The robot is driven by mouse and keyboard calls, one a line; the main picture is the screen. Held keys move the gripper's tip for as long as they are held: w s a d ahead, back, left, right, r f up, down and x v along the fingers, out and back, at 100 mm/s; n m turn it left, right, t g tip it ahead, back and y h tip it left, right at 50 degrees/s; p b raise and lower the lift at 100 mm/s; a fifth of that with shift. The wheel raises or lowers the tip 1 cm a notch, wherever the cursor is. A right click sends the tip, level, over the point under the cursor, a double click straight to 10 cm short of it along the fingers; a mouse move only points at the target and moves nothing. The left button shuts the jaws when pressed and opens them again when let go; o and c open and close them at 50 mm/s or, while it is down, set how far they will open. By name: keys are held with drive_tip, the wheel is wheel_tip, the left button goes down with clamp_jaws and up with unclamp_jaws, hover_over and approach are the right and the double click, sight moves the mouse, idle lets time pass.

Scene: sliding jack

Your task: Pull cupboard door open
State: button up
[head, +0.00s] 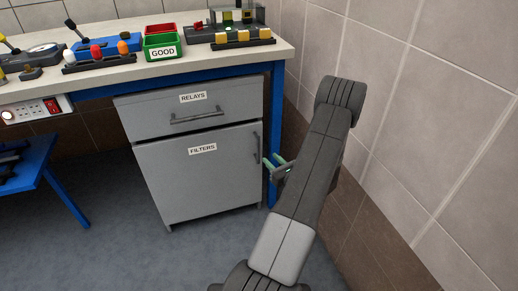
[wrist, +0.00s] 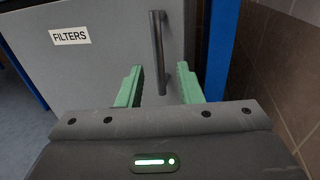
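The grey cupboard door (head: 190,175) labelled FILTERS is shut, below a drawer labelled RELAYS. Its vertical bar handle (head: 256,148) is near the door's right edge. In the wrist view the handle (wrist: 158,50) stands upright on the door (wrist: 90,75), with its lower end between my two green fingertips. My gripper (head: 275,162) is at the right side of the cupboard in the head view, partly hidden by my arm. In the wrist view my gripper (wrist: 160,85) is open, with a gap on both sides of the handle.
The RELAYS drawer (head: 195,107) has a horizontal handle and is shut. A blue bench leg (head: 275,125) stands just right of the cupboard. A tiled wall (head: 430,120) is close on the right. Grey floor (head: 150,255) is clear before the door. A blue stand (head: 40,175) is at left.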

sight(259, 148)
drive_tip(key=b+x, duration=0.1)
drive_tip(key=x, duration=0.8)
drive_tip(key=shift+w+a+r, duration=0.1)
drive_tip(key=shift+w+a, duration=0.15)
drive_tip(key=shift+a, duration=0.1)
drive_tip(key=shift+c, duration=0.4)
clamp_jaws()
